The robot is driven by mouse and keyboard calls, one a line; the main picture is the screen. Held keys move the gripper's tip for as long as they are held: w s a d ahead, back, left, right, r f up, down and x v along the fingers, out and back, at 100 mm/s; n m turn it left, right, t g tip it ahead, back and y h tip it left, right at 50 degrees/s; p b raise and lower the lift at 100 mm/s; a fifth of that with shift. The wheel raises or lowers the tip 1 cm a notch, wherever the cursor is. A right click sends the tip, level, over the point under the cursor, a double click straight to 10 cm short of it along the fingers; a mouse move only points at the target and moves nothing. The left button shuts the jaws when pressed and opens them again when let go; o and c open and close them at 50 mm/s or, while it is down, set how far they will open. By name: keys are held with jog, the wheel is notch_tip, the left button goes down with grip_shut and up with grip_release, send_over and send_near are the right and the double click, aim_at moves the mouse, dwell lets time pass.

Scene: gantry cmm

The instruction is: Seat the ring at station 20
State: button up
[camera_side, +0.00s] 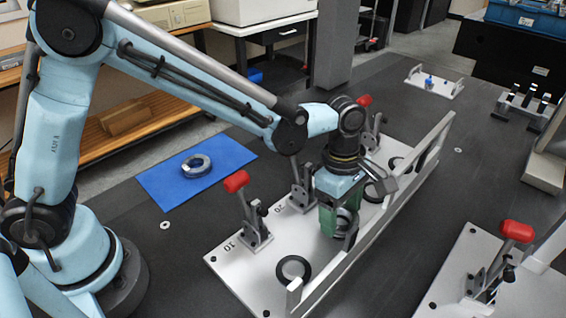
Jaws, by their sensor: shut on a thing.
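The white fixture plate (225,258) carries stations in a row. The label 20 is on the plate behind my gripper. My gripper (344,234) is low over station 20, in front of that station's red-handled clamp (301,190). It is shut on a grey ring (351,238), of which only part of the edge shows at the jaws. The seat of station 20 is hidden behind my gripper, so I cannot tell whether the ring touches it. Another grey ring (195,164) lies on the blue mat (160,190) at left.
At station 10, a red-handled clamp (250,215) stands beside a dark round seat (293,269). A raised rail (400,195) runs along the plate's right side, close to my gripper. Another plate with a red-handled clamp (508,240) stands at lower right.

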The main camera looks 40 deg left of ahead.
jog(key=shift+f, duration=0.5)
jog(key=o, duration=1.4)
notch_tip(320, 180, up, 12)
jog(key=a, duration=0.1)
jog(key=shift+a, duration=0.25)
jog(key=f, duration=0.4)
jog(key=d+f, duration=0.1)
jog(key=f, duration=0.7)
jog(key=shift+d, duration=0.25)
jog(key=shift+r, duration=0.2)
